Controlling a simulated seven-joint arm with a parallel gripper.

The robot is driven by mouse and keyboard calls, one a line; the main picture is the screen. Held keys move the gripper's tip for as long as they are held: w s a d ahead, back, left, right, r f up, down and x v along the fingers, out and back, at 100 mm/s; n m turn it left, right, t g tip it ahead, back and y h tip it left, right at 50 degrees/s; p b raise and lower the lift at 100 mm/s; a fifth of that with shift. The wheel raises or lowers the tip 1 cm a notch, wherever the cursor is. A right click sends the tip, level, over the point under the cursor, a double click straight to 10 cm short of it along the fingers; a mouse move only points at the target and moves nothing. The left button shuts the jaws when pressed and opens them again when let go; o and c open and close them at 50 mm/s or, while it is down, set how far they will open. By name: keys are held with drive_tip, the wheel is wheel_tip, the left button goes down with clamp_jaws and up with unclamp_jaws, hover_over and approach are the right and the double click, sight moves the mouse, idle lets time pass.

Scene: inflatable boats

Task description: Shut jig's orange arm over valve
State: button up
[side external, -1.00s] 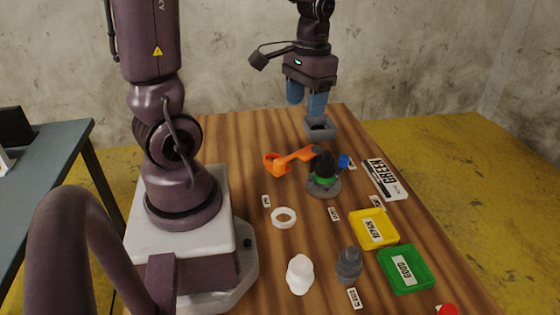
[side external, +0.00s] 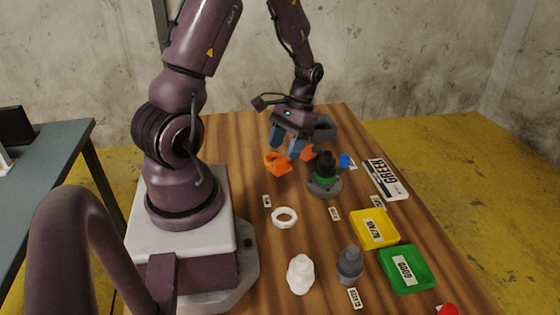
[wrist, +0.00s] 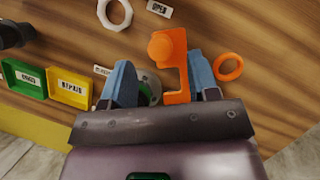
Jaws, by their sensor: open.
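The jig (side external: 322,190) stands on the table with a black and green valve (side external: 324,168) upright in it. Its orange arm (side external: 308,152) is swung out to the side, away from the valve top, and is partly hidden by my fingers in the side view. My gripper (side external: 285,152) is open, low over the orange arm. In the wrist view the orange arm (wrist: 177,70), with a round knob at its end, lies between my two blue fingers (wrist: 158,66), apparently nearer the right one. The jig is mostly hidden behind the left finger there; contact cannot be told.
A white ring (side external: 284,217), white and grey fittings, a yellow tray (side external: 391,238) and a green tray (side external: 428,278) stand toward the front.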

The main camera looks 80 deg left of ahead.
sight(280, 161)
drive_tip(key=shift+x, duration=2.25)
drive_tip(key=shift+c, duration=0.3)
clamp_jaws()
